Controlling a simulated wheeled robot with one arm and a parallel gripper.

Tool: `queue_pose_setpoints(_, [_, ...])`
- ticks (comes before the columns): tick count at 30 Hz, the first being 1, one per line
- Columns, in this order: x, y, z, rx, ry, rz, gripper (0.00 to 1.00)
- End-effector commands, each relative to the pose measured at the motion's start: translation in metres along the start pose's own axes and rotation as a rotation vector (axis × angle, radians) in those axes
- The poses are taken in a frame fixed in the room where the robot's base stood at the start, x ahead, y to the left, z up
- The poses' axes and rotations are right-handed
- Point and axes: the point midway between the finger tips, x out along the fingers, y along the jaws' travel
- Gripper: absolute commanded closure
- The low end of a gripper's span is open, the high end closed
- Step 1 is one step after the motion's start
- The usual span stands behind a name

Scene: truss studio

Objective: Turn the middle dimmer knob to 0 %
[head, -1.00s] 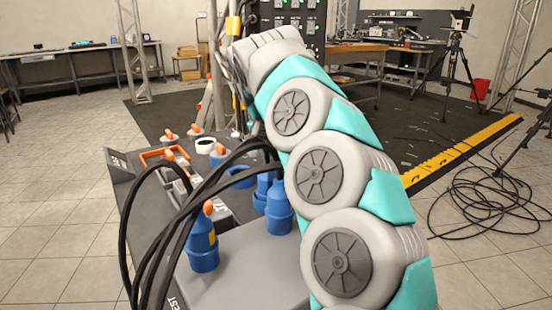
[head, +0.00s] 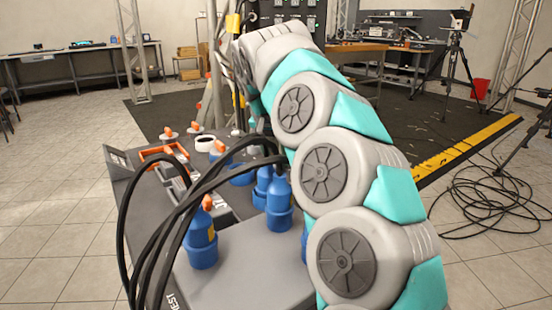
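My arm fills the middle and right of the head view, and its far end reaches toward a dark upright panel (head: 291,16) with small green-lit switches and sockets. My gripper is not visible; the far arm links hide that area. I cannot make out the middle dimmer knob or any dimmer setting. Small orange-topped pieces (head: 168,133) stand at the far edge of the grey bench in front of me, too small to identify surely.
An orange-handled item (head: 163,152) and a white tape roll (head: 205,143) lie farther back. Cables (head: 490,195) and tripods occupy the right floor.

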Motion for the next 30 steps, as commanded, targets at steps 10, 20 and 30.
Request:
queue_pose_setpoints(10, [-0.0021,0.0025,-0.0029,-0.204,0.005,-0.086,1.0])
queue_pose_setpoints(20, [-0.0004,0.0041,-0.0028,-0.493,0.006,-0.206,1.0])
queue_pose_setpoints(30, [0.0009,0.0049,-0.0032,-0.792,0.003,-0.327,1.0])
